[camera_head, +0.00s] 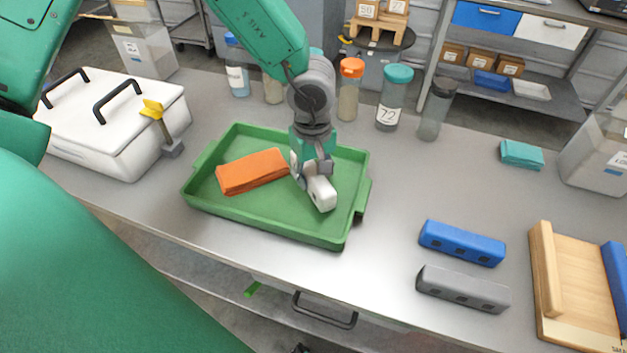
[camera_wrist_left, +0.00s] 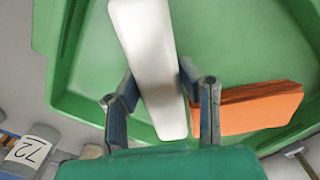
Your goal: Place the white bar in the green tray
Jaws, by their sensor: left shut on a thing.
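The green tray (camera_head: 270,222) lies on the grey bench in the middle of the head view; its floor and wall also show in the left wrist view (camera_wrist_left: 230,40). My left gripper (camera_head: 312,172) is over the right half of the tray, pointing down. It is shut on the white bar (camera_head: 321,192), which lies between the fingers in the left wrist view (camera_wrist_left: 150,60). The bar is within the tray's outline; I cannot tell whether it touches the floor. My right gripper is not in view.
A blue bar (camera_head: 462,243) and a grey bar (camera_head: 463,289) lie right of the tray, before a wooden tray (camera_head: 580,290). Several bottles, one orange-capped (camera_head: 349,90), stand behind. A white lidded box (camera_head: 115,120) is at left. Bench between tray and bars is clear.

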